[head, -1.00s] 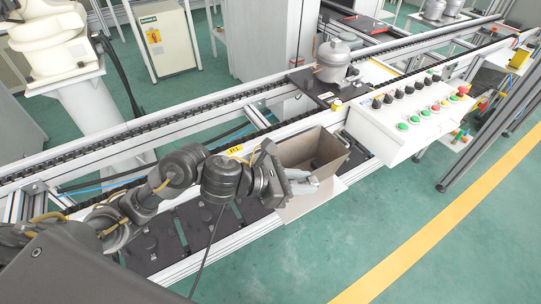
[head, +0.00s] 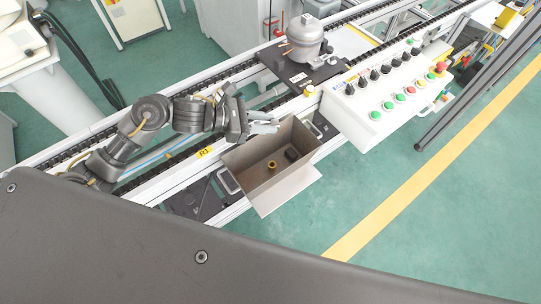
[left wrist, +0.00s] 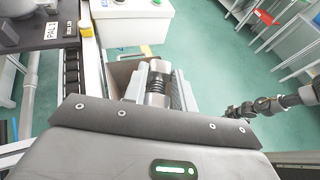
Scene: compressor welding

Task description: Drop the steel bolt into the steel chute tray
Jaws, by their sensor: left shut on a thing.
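My left gripper (head: 265,123) is at the back left rim of the steel chute tray (head: 248,178), an open box with a sloping front lip. In the left wrist view its fingers (left wrist: 157,90) are shut on the steel bolt (left wrist: 156,84), a grey cylinder with a dark ribbed part. A brown wall of the tray (left wrist: 121,74) shows just beyond the fingers. Inside the tray lie a brass-coloured piece (head: 271,166) and a dark piece (head: 292,155). My right arm shows small in the left wrist view; its gripper (left wrist: 236,112) is too small to read.
A white control panel (head: 375,95) with knobs and buttons stands right of the tray. A grey compressor (head: 306,38) sits on a dark pallet behind it. Conveyor rails run diagonally past the tray. Green floor right of the tray is clear.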

